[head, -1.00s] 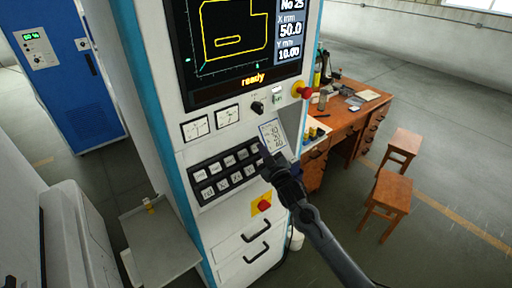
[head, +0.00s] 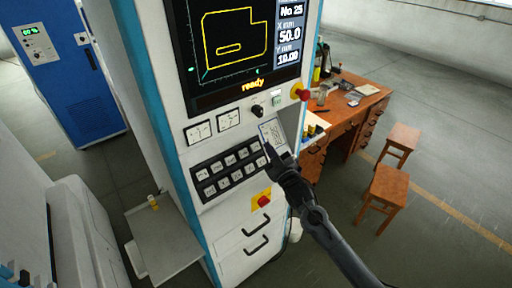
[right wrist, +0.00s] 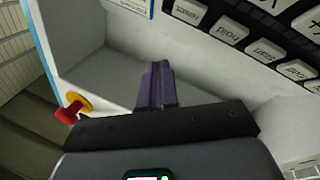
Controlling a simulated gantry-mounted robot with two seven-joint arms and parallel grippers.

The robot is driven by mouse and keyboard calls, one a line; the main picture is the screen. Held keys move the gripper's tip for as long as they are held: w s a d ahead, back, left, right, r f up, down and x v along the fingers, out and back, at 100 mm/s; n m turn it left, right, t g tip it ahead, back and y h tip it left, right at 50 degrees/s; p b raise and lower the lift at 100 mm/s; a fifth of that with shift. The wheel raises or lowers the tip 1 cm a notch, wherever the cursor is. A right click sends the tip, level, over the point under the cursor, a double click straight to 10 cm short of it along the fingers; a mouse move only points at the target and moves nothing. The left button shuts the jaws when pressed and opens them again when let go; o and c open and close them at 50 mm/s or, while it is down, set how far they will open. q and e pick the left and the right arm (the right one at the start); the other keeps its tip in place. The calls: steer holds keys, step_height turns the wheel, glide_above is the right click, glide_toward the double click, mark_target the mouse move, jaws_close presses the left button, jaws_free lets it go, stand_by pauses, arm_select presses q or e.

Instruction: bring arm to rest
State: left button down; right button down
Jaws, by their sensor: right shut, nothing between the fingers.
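My right arm comes in from the lower right in the head view. Its gripper (head: 268,150) is in front of the control cabinet (head: 238,240), by the right end of the key panel (head: 229,172) and the small white card (head: 273,134). The right wrist view shows the two dark fingers (right wrist: 156,85) together with nothing between them. Labelled keys (right wrist: 232,30) lie beyond them at the upper right of that view. I cannot tell from the head view whether the fingertips touch the cabinet. My left gripper is not in view.
The cabinet's screen (head: 232,45) reads "ready". Red buttons (head: 302,93) and (head: 264,201) stick out from the cabinet. A grey side shelf (head: 170,245) is at the lower left. A wooden desk (head: 352,120) and two stools (head: 385,187) stand at right, with open floor beyond.

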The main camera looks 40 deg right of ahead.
steer(key=s+a+f+g, duration=0.1)
steer(key=s+f, duration=0.2)
steer(key=f, duration=0.5)
steer(key=s+a+f+g+y, duration=0.2)
steer(key=s+a+f+g, duration=0.1)
steer(key=s+a+f, duration=0.4)
steer(key=s+a+f+g+y, duration=0.1)
steer(key=s+a+f+g, duration=0.2)
steer(key=s+a+f, duration=0.5)
steer(key=s+a+r+m+g+y, duration=0.1)
steer(key=s+a+r+g, duration=0.2)
steer(key=s, duration=0.6)
steer(key=s+a+r+m+g, duration=0.1)
steer(key=s+r+g, duration=0.3)
steer(key=s, duration=0.5)
step_height(320, 180, up, 14)
steer(key=s+g+p, duration=0.1)
steer(key=p, duration=1.5)
steer(key=shift+s+r+g, duration=0.25)
steer(key=shift+s+g, duration=0.05)
